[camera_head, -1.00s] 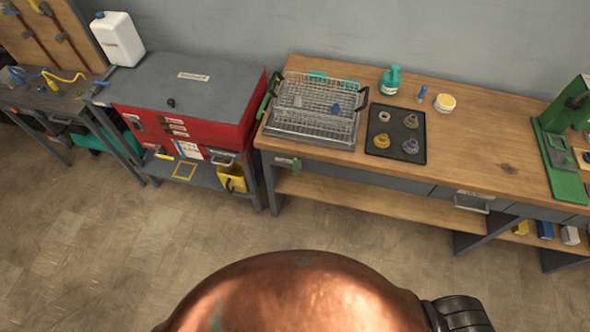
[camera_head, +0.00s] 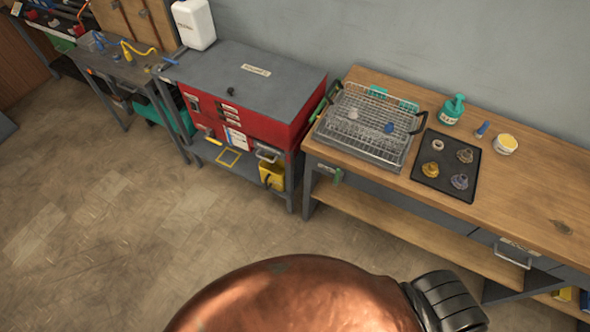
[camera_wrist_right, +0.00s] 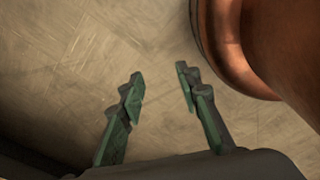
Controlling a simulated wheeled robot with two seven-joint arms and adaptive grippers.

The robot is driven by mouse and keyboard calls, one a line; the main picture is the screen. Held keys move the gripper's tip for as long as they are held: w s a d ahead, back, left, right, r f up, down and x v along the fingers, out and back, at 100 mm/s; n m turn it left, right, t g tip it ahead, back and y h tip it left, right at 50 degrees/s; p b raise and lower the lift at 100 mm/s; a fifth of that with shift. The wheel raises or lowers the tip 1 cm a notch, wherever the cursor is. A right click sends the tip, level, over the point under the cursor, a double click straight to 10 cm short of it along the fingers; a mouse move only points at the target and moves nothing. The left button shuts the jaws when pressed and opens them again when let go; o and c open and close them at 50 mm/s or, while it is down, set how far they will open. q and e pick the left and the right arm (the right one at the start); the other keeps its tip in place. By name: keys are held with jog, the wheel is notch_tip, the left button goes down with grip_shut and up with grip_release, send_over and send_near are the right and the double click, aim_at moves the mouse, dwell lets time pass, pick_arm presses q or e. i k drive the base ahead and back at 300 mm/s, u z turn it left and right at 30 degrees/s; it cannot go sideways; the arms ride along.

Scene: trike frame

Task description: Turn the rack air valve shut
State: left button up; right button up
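I cannot make out the rack air valve for sure in any view. At the far upper left of the head view, a rack or bench with red and dark items (camera_head: 62,18) is partly cut off by the frame edge, too small to tell in detail. My right gripper (camera_wrist_right: 158,90) shows in the right wrist view with its two green-padded fingers apart. It is empty and over bare floor. My left gripper is in neither view.
A red cabinet (camera_head: 225,108) with a grey top stands at centre left. A wooden bench (camera_head: 535,190) carries a wire basket (camera_head: 365,128) and a black tray (camera_head: 430,185). A grey workbench (camera_head: 118,70) stands left. The floor (camera_head: 90,210) in front is clear.

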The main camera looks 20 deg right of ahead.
aim_at(336, 183)
jog(key=u, duration=0.95)
jog(key=i, duration=3)
jog(key=z, duration=4.35)
